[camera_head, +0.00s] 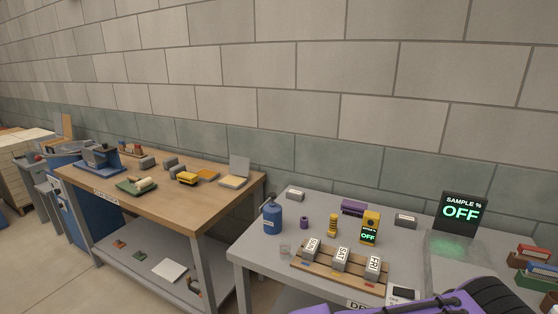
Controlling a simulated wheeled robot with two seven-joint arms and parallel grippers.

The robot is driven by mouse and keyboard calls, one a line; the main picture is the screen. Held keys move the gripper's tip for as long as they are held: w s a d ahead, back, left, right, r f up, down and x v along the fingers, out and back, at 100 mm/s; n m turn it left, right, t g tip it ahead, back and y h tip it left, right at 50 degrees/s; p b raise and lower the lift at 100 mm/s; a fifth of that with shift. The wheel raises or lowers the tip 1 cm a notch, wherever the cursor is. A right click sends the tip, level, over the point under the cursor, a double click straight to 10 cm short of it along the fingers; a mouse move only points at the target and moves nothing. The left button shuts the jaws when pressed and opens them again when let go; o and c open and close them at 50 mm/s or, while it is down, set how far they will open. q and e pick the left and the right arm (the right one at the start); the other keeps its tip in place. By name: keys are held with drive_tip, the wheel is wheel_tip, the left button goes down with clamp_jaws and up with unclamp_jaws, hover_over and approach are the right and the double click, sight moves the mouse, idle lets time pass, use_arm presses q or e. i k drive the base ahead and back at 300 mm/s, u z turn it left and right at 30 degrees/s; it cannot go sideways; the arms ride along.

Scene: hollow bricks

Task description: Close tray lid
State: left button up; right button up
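A small open case (234,181) with its grey lid (239,166) standing up sits at the right end of the wooden table. A yellowish content shows in its base. A pale, see-through tray-like cover (455,257) lies in front of a black display (461,213) reading "SAMPLE % OFF" on the grey table. I cannot tell which of these is the tray of the task, nor whether the see-through cover is open or shut. Neither gripper shows. A purple and black arm part, seemingly mine, fills the bottom right and hides the front of the grey table.
Red and green boxes (535,270) stand at right. A gap separates it from the wooden table (170,208).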

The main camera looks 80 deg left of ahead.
sight(238, 165)
drive_tip(key=u, duration=2.8)
